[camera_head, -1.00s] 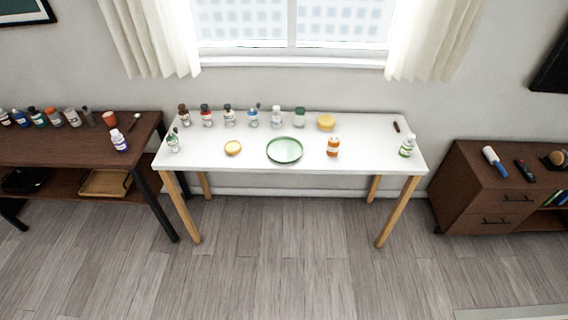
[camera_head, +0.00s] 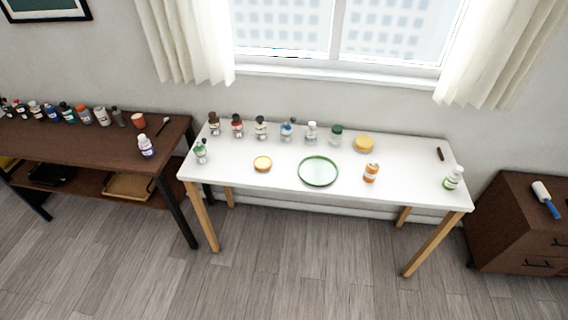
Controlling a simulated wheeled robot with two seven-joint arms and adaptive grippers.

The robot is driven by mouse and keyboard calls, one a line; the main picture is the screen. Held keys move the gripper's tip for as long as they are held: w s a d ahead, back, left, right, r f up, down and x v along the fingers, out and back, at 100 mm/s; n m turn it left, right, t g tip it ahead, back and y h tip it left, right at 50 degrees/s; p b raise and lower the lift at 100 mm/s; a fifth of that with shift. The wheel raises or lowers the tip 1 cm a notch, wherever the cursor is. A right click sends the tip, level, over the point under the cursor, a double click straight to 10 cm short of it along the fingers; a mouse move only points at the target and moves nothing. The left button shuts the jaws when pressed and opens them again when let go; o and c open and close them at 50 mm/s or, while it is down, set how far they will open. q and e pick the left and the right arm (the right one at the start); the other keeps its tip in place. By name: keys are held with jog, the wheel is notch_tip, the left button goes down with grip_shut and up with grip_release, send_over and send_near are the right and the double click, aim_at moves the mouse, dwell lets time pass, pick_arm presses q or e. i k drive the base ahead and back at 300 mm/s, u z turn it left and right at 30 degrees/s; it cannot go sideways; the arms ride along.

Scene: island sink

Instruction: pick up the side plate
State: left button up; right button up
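The side plate (camera_head: 318,171) is a round, pale plate with a green rim. It lies flat near the front middle of the white table (camera_head: 230,180). A small yellow round dish (camera_head: 262,164) lies to its left, and an orange bottle (camera_head: 371,173) stands to its right, both apart from it. Neither of my grippers shows in the head view.
Several bottles and a yellow container (camera_head: 364,144) line the table's back. A green-labelled bottle (camera_head: 453,178) stands at the right end, another (camera_head: 201,151) at the left. A brown shelf table (camera_head: 90,145) stands left, a brown cabinet (camera_head: 510,225) right. The front floor is clear.

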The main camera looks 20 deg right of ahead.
aim_at(315, 170)
jog(key=u, duration=0.15)
jog(key=i, duration=0.7)
jog(key=z, duration=0.65)
jog(key=i, duration=0.45)
jog(key=z, duration=0.45)
